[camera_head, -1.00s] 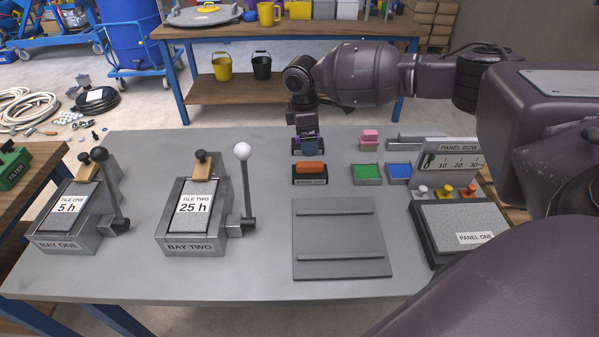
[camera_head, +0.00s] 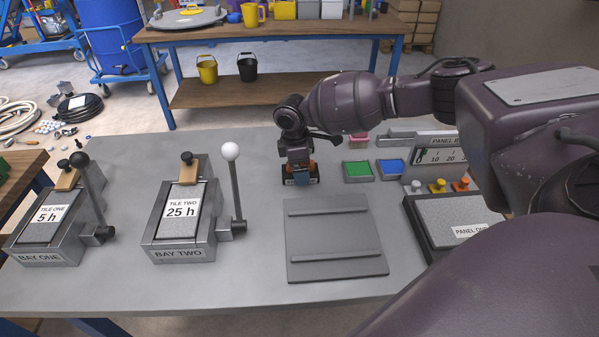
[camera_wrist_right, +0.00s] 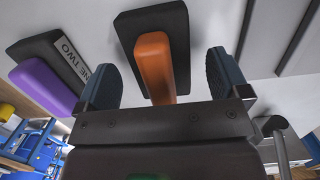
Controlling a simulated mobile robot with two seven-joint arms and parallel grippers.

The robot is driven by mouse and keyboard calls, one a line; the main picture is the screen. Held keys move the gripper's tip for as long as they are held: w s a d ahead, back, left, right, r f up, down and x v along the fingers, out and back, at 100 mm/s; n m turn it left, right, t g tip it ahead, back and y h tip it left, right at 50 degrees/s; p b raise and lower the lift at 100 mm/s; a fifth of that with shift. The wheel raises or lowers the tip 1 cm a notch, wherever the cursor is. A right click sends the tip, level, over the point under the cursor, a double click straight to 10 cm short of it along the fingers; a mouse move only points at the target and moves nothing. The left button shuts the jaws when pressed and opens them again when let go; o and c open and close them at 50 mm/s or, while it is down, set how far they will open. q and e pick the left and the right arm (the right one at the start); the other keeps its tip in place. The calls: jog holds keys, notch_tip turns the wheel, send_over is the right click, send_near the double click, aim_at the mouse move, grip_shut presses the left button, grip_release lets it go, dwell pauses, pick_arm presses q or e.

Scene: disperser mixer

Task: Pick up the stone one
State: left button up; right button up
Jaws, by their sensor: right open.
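The orange-handled block with a black base (camera_wrist_right: 154,62) lies between the fingers of my right gripper (camera_wrist_right: 163,85) in the right wrist view. The fingers are open, one on each side of the orange handle, with gaps visible. In the head view my right gripper (camera_head: 301,178) is down over this block, whose orange handle (camera_head: 314,168) and black base show only at the edges. Its label is hidden now. Beside it in the wrist view is a purple-handled block (camera_wrist_right: 45,85) with a black base, its label partly readable as "...NE TWO". My left gripper is not in view.
A ridged grey plate (camera_head: 335,238) lies in front of my gripper. Green (camera_head: 358,171) and blue (camera_head: 390,169) pads sit to the right, near a panel (camera_head: 455,225) with knobs. Bay One (camera_head: 45,250) and Bay Two (camera_head: 180,245), with levers, stand to the left.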

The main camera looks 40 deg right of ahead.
jog(key=shift+d+f, duration=0.1)
jog(key=shift+f, duration=0.75)
jog(key=c, duration=0.9)
jog(key=shift+c, duration=1.3)
notch_tip(320, 180, up, 11)
jog(key=shift+r+p, duration=0.15)
jog(key=shift+p, duration=0.85)
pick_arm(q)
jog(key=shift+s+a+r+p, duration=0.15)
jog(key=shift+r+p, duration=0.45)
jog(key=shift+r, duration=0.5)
pick_arm(e)
jog(key=shift+r, duration=4.45)
